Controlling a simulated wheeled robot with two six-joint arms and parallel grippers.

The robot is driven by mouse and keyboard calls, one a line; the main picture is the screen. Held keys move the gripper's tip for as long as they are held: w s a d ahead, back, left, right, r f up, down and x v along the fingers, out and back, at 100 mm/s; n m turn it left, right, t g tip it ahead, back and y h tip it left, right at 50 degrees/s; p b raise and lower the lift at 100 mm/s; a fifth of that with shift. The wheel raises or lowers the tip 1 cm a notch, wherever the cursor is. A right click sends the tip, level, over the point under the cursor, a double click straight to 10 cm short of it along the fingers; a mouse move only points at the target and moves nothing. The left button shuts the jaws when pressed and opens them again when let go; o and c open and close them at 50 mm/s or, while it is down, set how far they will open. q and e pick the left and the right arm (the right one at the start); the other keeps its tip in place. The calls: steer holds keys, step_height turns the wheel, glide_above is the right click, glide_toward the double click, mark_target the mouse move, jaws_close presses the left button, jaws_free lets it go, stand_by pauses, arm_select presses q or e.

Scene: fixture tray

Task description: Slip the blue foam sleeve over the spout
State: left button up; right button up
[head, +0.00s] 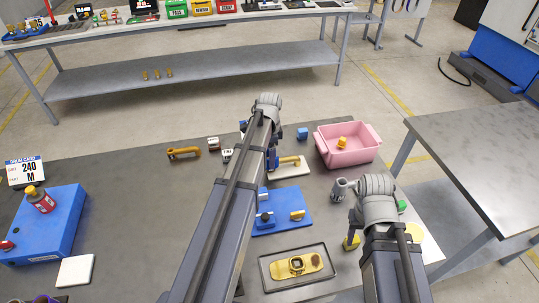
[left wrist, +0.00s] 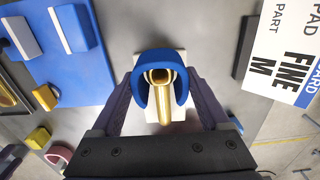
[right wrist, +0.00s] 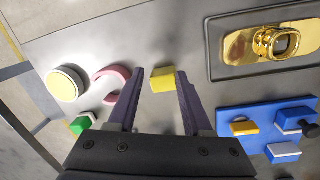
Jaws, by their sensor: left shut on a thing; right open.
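The blue foam sleeve (left wrist: 143,94) is a thick rounded ring in the left wrist view. My left gripper (left wrist: 160,86) is shut on its sides; the sleeve also shows at my gripper in the head view (head: 272,160). The brass spout (left wrist: 163,108) lines up with the sleeve's opening, over a white base (left wrist: 180,58). The spout also shows in the head view (head: 290,160), partly hidden by my left arm. I cannot tell how far the sleeve is around it. My right gripper (right wrist: 160,76) is open and empty, above a yellow block (right wrist: 163,79).
A blue fixture block (head: 275,222) and a dark tray (head: 320,270) with a brass part lie nearer me. A pink bin (head: 368,157) stands right of the spout. A blue box (head: 55,235) stands far left.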

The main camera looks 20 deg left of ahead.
arm_select(q)
steer(key=shift+f+b, duration=0.4)
steer(key=shift+f, duration=0.05)
arm_select(e)
steer(key=shift+f, duration=0.45)
arm_select(q)
steer(key=shift+f+b, duration=0.35)
arm_select(e)
steer(key=shift+f, duration=0.35)
arm_select(q)
steer(key=shift+f, duration=0.2)
arm_select(e)
steer(key=shift+f, duration=0.15)
arm_select(q)
steer(key=o, duration=0.8)
steer(key=shift+o, duration=0.2)
steer(key=shift+r, duration=0.1)
step_height(320, 180, up, 8)
steer(key=p, duration=0.7)
steer(key=shift+f, duration=0.25)
arm_select(e)
step_height(320, 180, up, 8)
steer(key=shift+f, duration=0.15)
